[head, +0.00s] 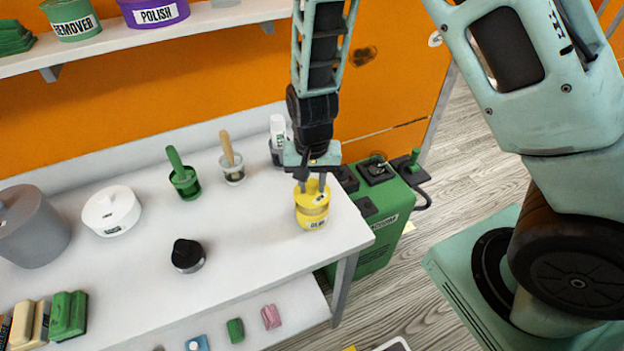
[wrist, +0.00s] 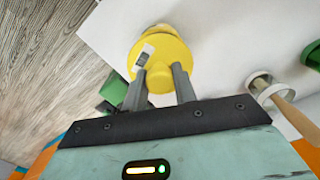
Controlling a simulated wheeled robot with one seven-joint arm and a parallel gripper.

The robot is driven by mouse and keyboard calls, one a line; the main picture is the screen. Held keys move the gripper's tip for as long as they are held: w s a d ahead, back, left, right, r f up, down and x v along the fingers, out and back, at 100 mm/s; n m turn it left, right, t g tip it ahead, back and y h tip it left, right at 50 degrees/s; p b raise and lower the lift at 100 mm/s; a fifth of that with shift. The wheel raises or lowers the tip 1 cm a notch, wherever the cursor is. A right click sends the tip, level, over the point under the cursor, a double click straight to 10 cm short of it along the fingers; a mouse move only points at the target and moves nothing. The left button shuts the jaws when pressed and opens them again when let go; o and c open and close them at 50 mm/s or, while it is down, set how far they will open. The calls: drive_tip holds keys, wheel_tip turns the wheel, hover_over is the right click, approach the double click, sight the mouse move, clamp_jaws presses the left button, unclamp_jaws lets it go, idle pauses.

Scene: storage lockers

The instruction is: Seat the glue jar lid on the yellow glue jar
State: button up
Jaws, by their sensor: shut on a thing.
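The yellow glue jar (head: 311,221) stands upright near the right end of the white table, its label facing the front. My gripper (head: 314,186) points down directly over it. The gripper is shut on the knob of the yellow glue jar lid (head: 314,195). In the wrist view, the fingers (wrist: 160,88) straddle the knob, and the round lid (wrist: 168,52) with a pale label covers most of the jar. A bit of the jar (wrist: 157,29) shows past the lid's far edge. The lid is at the jar's top; I cannot tell whether it sits flush.
Behind the jar stand a white-capped bottle (head: 278,130), a cup with a wooden handle (head: 232,165) and a green pot (head: 186,185). A black-topped jar (head: 188,255) is to the left. A green machine (head: 384,215) stands beyond the table's right edge. The table's front middle is clear.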

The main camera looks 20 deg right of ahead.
sight(312, 192)
drive_tip(key=shift+f+b, duration=0.8)
drive_tip(key=shift+f, duration=0.85)
drive_tip(key=o, duration=1)
drive_tip(key=shift+o, duration=0.2)
wheel_tip(312, 192, up, 17)
drive_tip(key=s+a+r+n, duration=0.1)
drive_tip(key=s+a+n, duration=0.2)
drive_tip(key=s+n, duration=0.3)
drive_tip(key=s+a+r+n+b, duration=0.1)
drive_tip(key=s+a+n, duration=0.2)
drive_tip(key=s, duration=1.1)
drive_tip(key=n, duration=0.3)
drive_tip(key=shift+a+n+y+b, duration=0.15)
drive_tip(key=shift+n+y+b, duration=0.15)
